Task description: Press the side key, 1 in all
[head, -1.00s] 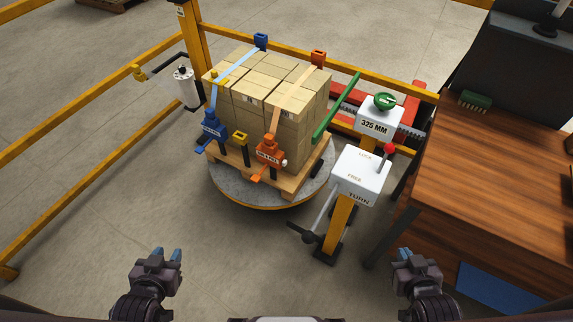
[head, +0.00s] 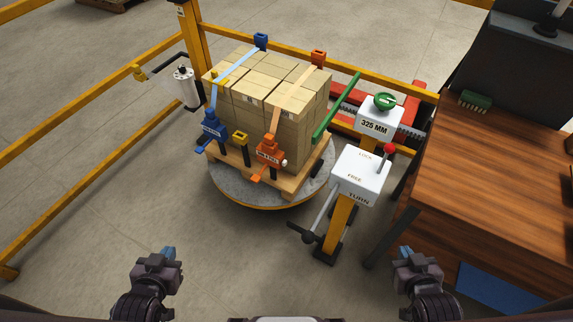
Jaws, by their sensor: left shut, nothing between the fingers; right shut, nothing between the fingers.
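A stack of cardboard cartons (head: 297,138) sits on a wooden pallet on a round turntable (head: 262,199). A blue strap with a blue buckle (head: 213,126) and an orange strap with an orange buckle (head: 270,151) hold the stack. A small pale knob (head: 285,162) sticks out from the right side of the orange buckle. No part is plainly labelled as a side key. My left gripper (head: 168,252) is shut and empty over the floor at the lower left. My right gripper (head: 406,252) is shut and empty at the lower right. Both are well apart from the stack.
A white TURN box (head: 361,176) with a red-knobbed lever and a crank stands right of the turntable. Behind it is a 325 MM box (head: 379,124) with a green handwheel. A wooden bench (head: 500,170) fills the right. Yellow rails (head: 95,97) run left. The front floor is clear.

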